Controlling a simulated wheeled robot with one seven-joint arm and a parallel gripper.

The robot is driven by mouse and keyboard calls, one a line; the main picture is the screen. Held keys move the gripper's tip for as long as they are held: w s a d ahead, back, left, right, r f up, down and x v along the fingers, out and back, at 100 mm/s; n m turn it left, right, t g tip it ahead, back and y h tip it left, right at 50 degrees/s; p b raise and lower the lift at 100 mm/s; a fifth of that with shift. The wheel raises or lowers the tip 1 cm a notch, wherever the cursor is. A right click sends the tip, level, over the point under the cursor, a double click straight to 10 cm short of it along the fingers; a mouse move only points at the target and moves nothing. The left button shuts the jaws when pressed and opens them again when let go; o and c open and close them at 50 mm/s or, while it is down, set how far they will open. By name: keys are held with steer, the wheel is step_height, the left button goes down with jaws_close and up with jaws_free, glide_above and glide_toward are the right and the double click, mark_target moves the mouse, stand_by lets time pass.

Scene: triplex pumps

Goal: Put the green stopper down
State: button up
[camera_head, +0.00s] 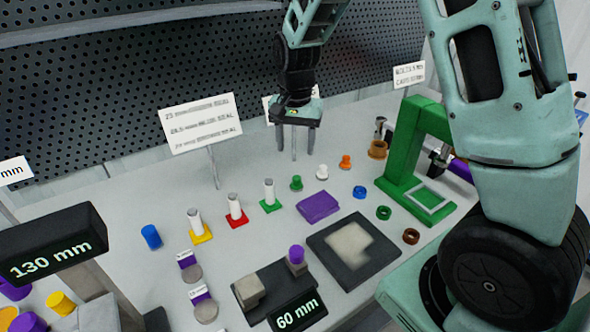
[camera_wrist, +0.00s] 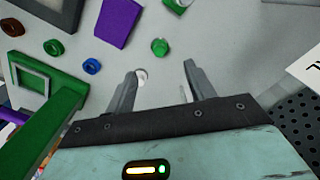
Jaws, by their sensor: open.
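A small green stopper (camera_head: 296,183) stands on the light grey table, with bare table around it. It also shows in the wrist view (camera_wrist: 159,47), beyond my fingertips and clear of them. My gripper (camera_head: 296,152) is open above the table, behind the stopper in the head view. In the wrist view my gripper (camera_wrist: 161,72) has its two fingers wide apart with nothing held between them. A small white piece (camera_head: 320,172) is on the table right of the stopper; in the wrist view it shows beside the left fingertip.
A purple block (camera_head: 318,207) lies in front of the stopper. An orange piece (camera_head: 345,162) and a blue ring (camera_head: 360,192) are to the right, before a green frame (camera_head: 400,150). White sign cards (camera_head: 202,123) on posts and a perforated panel (camera_head: 110,90) stand behind.

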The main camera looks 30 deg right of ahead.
steer(key=s+a+r+n+y, duration=0.1)
steer(key=s+a+r+n, duration=0.1)
steer(key=s+a+n, duration=0.4)
steer(key=s+a+r+n, duration=0.1)
steer(key=s+a+r, duration=0.1)
steer(key=s+a, duration=0.45)
steer(key=s+a+n, duration=0.3)
steer(key=s+n, duration=0.1)
steer(key=s, duration=0.3)
steer(key=s+a+n, duration=0.3)
steer(key=s+n, duration=0.2)
steer(key=s, duration=0.3)
steer(key=shift+a+r+n, duration=0.3)
steer(key=shift+r, duration=0.05)
steer(key=shift+w+d, duration=0.1)
